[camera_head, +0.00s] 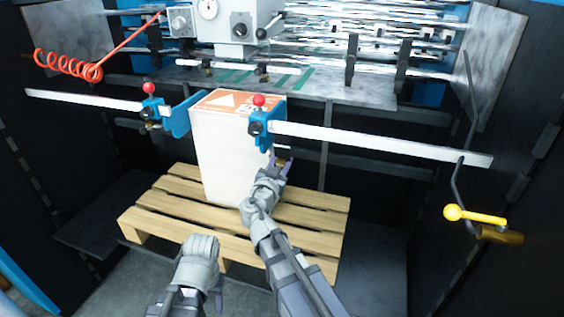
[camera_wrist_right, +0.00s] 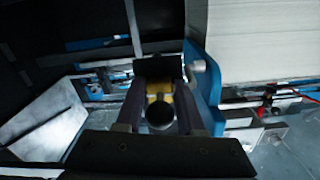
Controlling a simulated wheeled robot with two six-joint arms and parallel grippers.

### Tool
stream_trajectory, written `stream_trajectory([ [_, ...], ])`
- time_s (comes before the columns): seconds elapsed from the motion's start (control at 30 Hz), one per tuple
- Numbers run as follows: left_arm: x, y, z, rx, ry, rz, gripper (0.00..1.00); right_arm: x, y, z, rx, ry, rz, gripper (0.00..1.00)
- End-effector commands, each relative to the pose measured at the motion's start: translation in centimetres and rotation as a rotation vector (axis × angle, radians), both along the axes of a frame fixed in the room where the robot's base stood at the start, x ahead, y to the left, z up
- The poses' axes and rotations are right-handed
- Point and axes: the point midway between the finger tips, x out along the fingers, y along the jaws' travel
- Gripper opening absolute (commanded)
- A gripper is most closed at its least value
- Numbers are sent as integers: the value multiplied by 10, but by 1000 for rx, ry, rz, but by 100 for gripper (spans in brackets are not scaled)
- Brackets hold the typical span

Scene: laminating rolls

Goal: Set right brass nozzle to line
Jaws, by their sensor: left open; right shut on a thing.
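The right blue bracket (camera_head: 264,127) with a red knob (camera_head: 259,99) sits on the white right-hand rail (camera_head: 380,144), beside the paper stack. My right gripper (camera_head: 281,168) is just below this bracket, shut on the right brass nozzle (camera_head: 284,160). In the right wrist view the brass nozzle (camera_wrist_right: 158,92) shows between the two dark fingers, with a dark round end towards the camera. The blue bracket plate (camera_wrist_right: 203,85) is close beside the fingers. My left gripper (camera_head: 205,255) is low in front of the pallet, open and empty; its fingertips are mostly hidden. I cannot make out a set line.
A tall white paper stack (camera_head: 228,150) stands on a wooden pallet (camera_head: 175,215). A left blue bracket (camera_head: 174,118) with its own red knob is on the left rail (camera_head: 85,100). A yellow-handled lever (camera_head: 475,215) hangs at right. Rollers and a grey machine head (camera_head: 235,25) are behind.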

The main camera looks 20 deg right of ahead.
Motion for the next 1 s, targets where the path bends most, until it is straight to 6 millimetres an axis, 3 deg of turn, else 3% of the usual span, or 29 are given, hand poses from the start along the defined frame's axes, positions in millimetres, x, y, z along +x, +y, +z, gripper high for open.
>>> stream_trajectory([
  [0.47,0,0,2,0,0,0,56,0,0,2,4,-1,0,0],
  [0.87,0,0,50,0,0,1,56,0,0,50,4,-1,0,0],
  [1.0,0,0,55,0,0,1,56,0,0,55,5,-2,0,0],
])
